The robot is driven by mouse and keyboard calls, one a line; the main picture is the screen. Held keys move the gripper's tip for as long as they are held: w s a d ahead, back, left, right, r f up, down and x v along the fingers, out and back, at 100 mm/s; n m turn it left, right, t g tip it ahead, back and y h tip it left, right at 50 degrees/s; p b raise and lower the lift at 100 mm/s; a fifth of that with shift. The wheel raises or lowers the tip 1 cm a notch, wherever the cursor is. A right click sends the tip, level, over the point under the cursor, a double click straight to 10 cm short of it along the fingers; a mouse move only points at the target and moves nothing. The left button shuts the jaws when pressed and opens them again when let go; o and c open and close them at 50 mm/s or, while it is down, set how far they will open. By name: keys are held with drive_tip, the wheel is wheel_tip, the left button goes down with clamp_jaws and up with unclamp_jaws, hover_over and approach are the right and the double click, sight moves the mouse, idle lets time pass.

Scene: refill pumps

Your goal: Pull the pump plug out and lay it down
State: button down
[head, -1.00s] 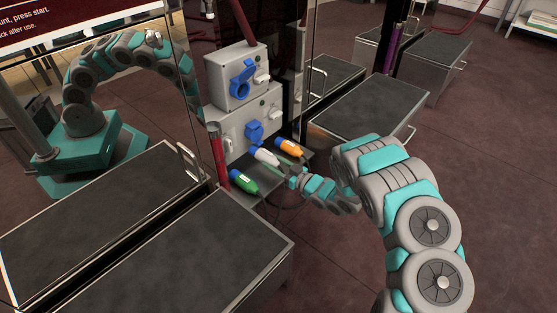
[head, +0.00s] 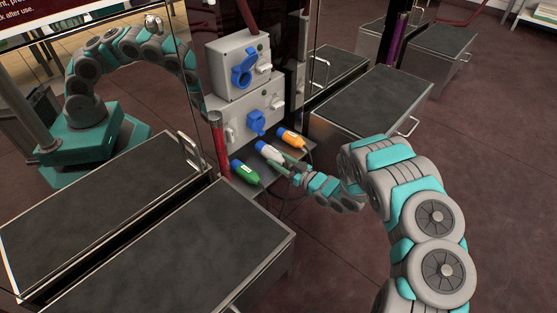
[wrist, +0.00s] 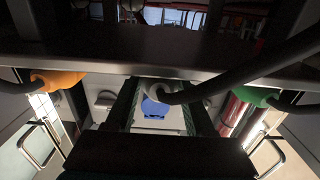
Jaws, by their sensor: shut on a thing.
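The pump plug (head: 270,152), whitish with a blue front end, points toward the lower grey socket box (head: 232,128) in the head view. Its front lies just below the box's blue socket lid (head: 256,122); I cannot tell whether it touches the box or the shelf. My gripper (head: 293,167) is shut on the plug from the cable side. In the wrist view the fingers (wrist: 158,100) flank the grey plug end, partly hidden by its thick cable (wrist: 235,75). The blue lid (wrist: 155,108) shows between the fingers.
An orange plug (head: 290,138) lies right of the held plug and a green plug (head: 245,173) left, both close by. An upper socket box (head: 226,62) stands above. A red post (head: 219,145) and dark-topped cabinets (head: 190,255) flank the shelf on the left.

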drive_tip(key=shift+f, duration=0.2)
drive_tip(key=shift+c, duration=0.9)
unclamp_jaws()
drive_tip(key=v, duration=0.7)
drive_tip(key=shift+s+d+p, duration=0.25)
drive_tip(key=shift+d+p, duration=0.1)
